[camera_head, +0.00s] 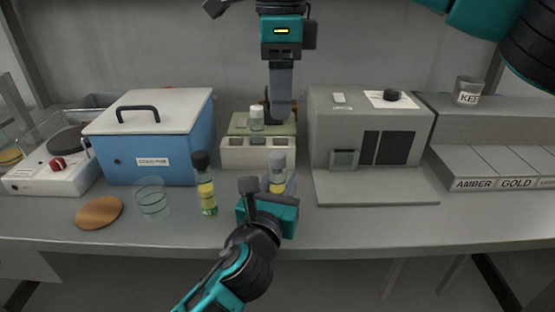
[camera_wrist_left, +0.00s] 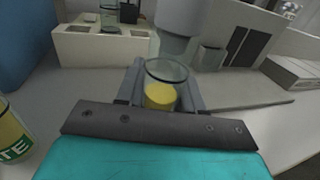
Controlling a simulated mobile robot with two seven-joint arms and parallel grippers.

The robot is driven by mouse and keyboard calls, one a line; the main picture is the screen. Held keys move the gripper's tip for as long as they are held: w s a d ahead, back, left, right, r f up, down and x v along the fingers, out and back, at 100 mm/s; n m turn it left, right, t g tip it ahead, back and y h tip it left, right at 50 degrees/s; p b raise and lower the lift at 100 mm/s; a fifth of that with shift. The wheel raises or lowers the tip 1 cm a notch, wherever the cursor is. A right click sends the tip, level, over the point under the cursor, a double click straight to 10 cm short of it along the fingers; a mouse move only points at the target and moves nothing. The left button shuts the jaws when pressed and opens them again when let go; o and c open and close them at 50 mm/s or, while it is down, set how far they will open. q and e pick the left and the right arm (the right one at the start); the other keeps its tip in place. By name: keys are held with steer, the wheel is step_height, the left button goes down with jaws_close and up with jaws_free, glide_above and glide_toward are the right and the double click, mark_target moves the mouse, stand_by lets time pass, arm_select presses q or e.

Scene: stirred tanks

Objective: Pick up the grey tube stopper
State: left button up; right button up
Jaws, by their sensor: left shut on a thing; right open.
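The grey tube stopper (camera_head: 278,159) stands upright at the mouth of a clear tube with yellow contents (camera_head: 278,187). It also shows in the left wrist view (camera_wrist_left: 180,14), above the tube's glass rim (camera_wrist_left: 167,70); I cannot tell how deep it sits. My left gripper (camera_head: 277,184) is shut on the tube and holds it upright, in front of the rack; its fingers flank the glass in the left wrist view (camera_wrist_left: 160,92). My right gripper (camera_head: 280,118) points down from above, open, higher in the picture than the stopper and apart from it. Its fingers overlap side-on.
A black-capped tube (camera_head: 207,190) stands left of my left gripper, beside a glass beaker (camera_head: 152,203) and a wooden disc (camera_head: 100,212). Behind are a blue box (camera_head: 150,155), a pale rack (camera_head: 240,160) with a white-capped vial (camera_head: 257,119), and a grey machine (camera_head: 400,150).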

glide_above(277, 154)
steer(key=f, duration=0.5)
steer(key=shift+w+d+f, duration=0.25)
steer(key=shift+d, duration=0.05)
steer(key=f, duration=0.5)
steer(key=shift+s+a+f, duration=0.2)
steer(key=shift+s+f, duration=0.1)
jaws_close()
